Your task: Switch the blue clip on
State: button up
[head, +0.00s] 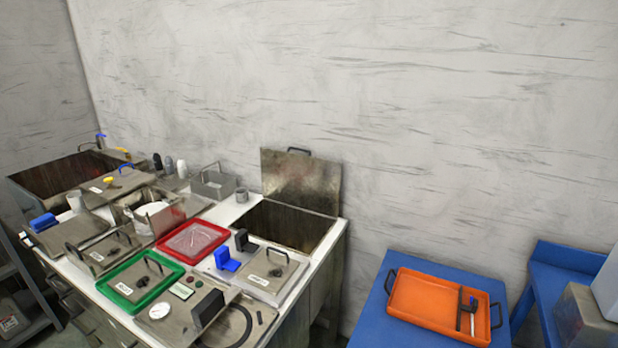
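A blue clip-like piece (226,260) stands on the metal counter, right of the red tray and left of a lid with a handle. A black piece (243,241) of similar shape stands just behind it. Another blue piece (43,222) lies at the counter's left end. I cannot tell from this view whether either blue piece is on or off, or for certain which one is the task's clip. My gripper is not in view.
The counter holds a red tray (192,240), a green tray (141,284), a round gauge (159,311) and an open basin with a raised lid (301,180). At right, an orange tray (425,302) with tools sits on a blue table (375,322). A gap separates table and counter.

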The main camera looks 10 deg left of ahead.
aim_at(223, 260)
jog(key=i+j, duration=0.1)
jog(key=j, duration=0.2)
jog(key=i+j, duration=0.15)
jog(key=j, duration=0.2)
jog(key=i+j, duration=0.1)
jog(key=j, duration=0.2)
jog(key=i+j+u, duration=0.1)
jog(key=j, duration=0.2)
jog(key=j+u, duration=0.1)
jog(key=j, duration=0.8)
jog(key=i+j, duration=0.1)
jog(key=j, duration=0.8)
jog(key=i+j+u, duration=0.15)
jog(key=j, duration=0.7)
jog(key=k+j, duration=0.1)
jog(key=j, duration=0.25)
jog(key=k+j, duration=0.1)
jog(key=j, duration=0.3)
